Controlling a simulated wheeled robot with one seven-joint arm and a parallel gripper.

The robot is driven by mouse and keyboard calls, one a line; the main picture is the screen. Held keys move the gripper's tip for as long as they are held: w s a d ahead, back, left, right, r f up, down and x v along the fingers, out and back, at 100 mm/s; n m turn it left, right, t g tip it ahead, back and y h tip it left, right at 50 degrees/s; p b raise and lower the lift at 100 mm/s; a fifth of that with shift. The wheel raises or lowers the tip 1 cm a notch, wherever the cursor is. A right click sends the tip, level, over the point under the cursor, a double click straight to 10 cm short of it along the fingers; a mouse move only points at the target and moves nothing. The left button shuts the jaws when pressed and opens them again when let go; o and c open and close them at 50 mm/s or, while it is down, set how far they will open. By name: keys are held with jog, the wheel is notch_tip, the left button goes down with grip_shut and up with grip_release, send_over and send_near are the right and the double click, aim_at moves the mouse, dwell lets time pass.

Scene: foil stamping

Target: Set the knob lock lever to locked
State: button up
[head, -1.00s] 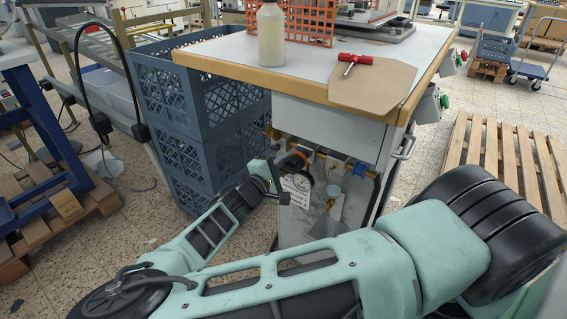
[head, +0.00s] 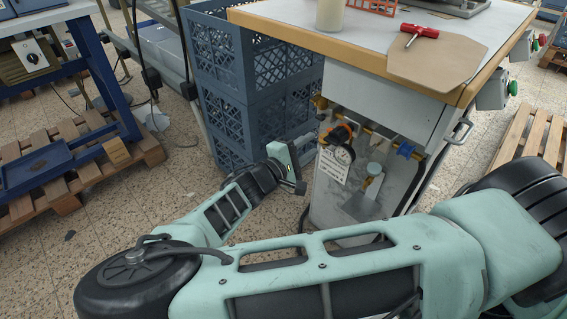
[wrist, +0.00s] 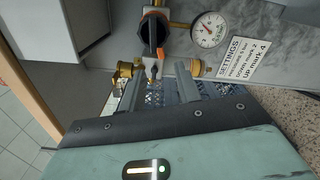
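A round black knob (wrist: 152,28) with an orange lever (wrist: 160,53) sits on a brass pipe in the wrist view, just beyond my fingertips. In the head view the orange part (head: 340,132) shows on the cabinet's side, above the gauge. My gripper (wrist: 156,78) is open, with its two grey fingers apart. A small metal fitting shows in the gap between them, and nothing appears gripped. In the head view my gripper (head: 297,168) is left of and below the knob, with a gap. I cannot read any lock marking on the knob.
A white gauge (wrist: 208,30) and a settings label (wrist: 243,58) are right of the knob in the wrist view. Blue crates (head: 225,65) stand left of the cabinet (head: 375,90). A blue-handled valve (head: 405,150) is to the knob's right.

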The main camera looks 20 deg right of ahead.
jog(key=v, duration=0.9)
jog(key=shift+a, duration=0.1)
